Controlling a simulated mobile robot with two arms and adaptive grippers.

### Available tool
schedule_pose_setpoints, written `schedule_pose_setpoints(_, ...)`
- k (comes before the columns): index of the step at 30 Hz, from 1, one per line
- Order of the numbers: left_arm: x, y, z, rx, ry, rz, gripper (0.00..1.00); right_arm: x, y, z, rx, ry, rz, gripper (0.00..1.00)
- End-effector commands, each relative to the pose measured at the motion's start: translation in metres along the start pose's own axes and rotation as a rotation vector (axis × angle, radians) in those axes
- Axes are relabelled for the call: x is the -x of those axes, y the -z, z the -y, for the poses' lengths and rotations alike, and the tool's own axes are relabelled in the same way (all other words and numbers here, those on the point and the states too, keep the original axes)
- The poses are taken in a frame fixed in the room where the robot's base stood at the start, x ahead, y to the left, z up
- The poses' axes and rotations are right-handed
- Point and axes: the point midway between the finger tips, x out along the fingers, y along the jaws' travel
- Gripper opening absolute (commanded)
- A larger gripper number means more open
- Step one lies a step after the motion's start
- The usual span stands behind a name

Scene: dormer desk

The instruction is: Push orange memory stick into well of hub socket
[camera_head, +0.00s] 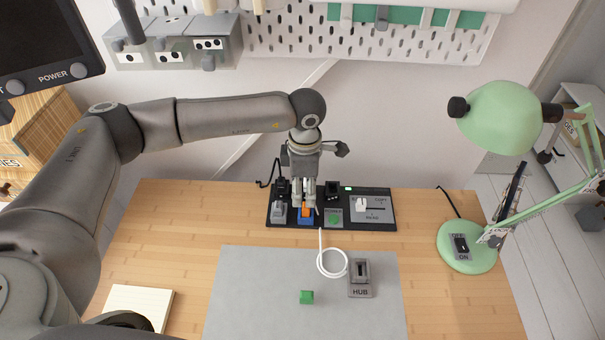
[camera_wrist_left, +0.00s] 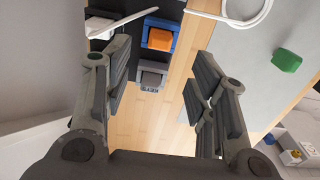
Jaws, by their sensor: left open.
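The orange memory stick (camera_head: 306,211) sits in a blue holder (camera_head: 305,220) on the black panel at the back of the desk. In the left wrist view the orange stick (camera_wrist_left: 160,39) shows from above inside the blue holder (camera_wrist_left: 159,25). My left gripper (camera_head: 306,196) points down just above and behind it. In the left wrist view my left gripper (camera_wrist_left: 158,78) is open, with nothing between its fingers; the stick lies beyond the fingertips. The grey hub socket (camera_head: 360,279), labelled HUB, stands on the grey mat, its dark well facing up. My right gripper is not in view.
The black panel (camera_head: 387,221) also carries a grey holder (camera_head: 278,209), a green holder (camera_head: 334,217) and a COPY/READ switch box (camera_head: 373,208). A green block (camera_head: 306,297) and a looped white cable (camera_head: 322,268) lie by the hub. A green lamp (camera_head: 468,258) stands right.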

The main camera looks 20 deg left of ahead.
Motion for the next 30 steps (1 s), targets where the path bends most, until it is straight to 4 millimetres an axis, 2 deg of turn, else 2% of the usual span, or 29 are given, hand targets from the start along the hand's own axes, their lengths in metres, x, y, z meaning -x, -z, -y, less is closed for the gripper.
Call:
schedule_pose_setpoints(6, -0.04, 0.0, 0.001, 0.0, 0.002, -0.002, 0.52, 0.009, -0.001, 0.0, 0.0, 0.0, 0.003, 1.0)
schedule_pose_setpoints(12, -0.065, 0.0, 0.0, -0.001, 0.001, -0.001, 0.52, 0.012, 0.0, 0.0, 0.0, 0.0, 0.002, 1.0)
schedule_pose_setpoints(18, -0.074, 0.0, 0.0, -0.001, -0.001, 0.0, 0.52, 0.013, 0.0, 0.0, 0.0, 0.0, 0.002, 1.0)
schedule_pose_setpoints(24, -0.074, 0.0, 0.0, -0.001, -0.001, 0.0, 0.52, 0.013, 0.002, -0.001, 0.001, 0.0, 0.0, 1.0)
schedule_pose_setpoints(26, -0.074, 0.0, 0.0, -0.001, -0.001, 0.0, 0.47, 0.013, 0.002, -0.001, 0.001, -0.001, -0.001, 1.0)
schedule_pose_setpoints(30, -0.074, 0.0, 0.0, -0.002, -0.001, 0.0, 0.29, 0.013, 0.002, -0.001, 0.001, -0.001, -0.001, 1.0)
